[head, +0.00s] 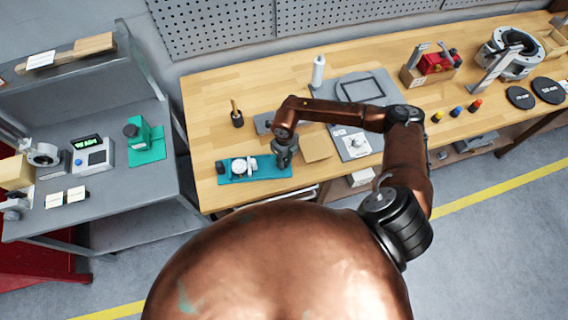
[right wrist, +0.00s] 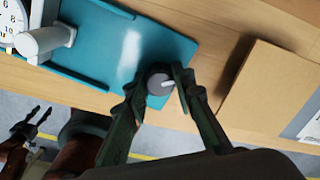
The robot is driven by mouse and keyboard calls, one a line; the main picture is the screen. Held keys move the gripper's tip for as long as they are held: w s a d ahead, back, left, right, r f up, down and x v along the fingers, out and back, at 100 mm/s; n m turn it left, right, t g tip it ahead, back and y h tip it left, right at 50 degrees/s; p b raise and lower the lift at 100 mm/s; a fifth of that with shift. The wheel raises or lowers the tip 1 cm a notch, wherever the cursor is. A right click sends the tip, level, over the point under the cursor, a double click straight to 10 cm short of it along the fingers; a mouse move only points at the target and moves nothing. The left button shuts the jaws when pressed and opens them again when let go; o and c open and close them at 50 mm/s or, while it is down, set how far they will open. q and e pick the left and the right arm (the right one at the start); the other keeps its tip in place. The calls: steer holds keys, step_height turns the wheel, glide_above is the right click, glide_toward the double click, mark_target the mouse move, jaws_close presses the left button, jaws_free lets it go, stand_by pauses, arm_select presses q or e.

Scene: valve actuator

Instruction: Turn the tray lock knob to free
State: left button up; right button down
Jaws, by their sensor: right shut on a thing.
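The teal tray (head: 277,174) lies at the front left of the wooden bench; it also shows in the right wrist view (right wrist: 112,52). The tray lock knob (right wrist: 157,82) is a small round dark grey knob with a pale pointer mark, at the tray's corner. The mark points to the right in the right wrist view. My right gripper (head: 284,160) is over the tray's right end. Its fingers (right wrist: 158,88) are shut on the knob, one on each side. The knob is hidden in the head view. My left gripper (right wrist: 36,116) shows at the lower left of the right wrist view, open and empty, away from the tray.
A white round gauge (head: 239,166) and a white fitting (head: 253,163) are on the tray. A cardboard piece (head: 317,148) lies just right of my right gripper. A grey side bench (head: 110,190) stands at the left.

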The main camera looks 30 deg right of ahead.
mark_target(285, 161)
steer(key=n+b, duration=0.5)
steer(key=shift+f+n, duration=0.2)
steer(key=shift+n, duration=0.1)
steer(key=shift+r+n+b, duration=0.15)
steer(key=shift+n+b, duration=1.55)
steer(key=shift+n, duration=0.2)
steer(key=c, duration=1.6)
jaws_free()
steer(key=shift+r, duration=0.25)
step_height(285, 161, up, 12)
steer(key=shift+f, duration=0.2)
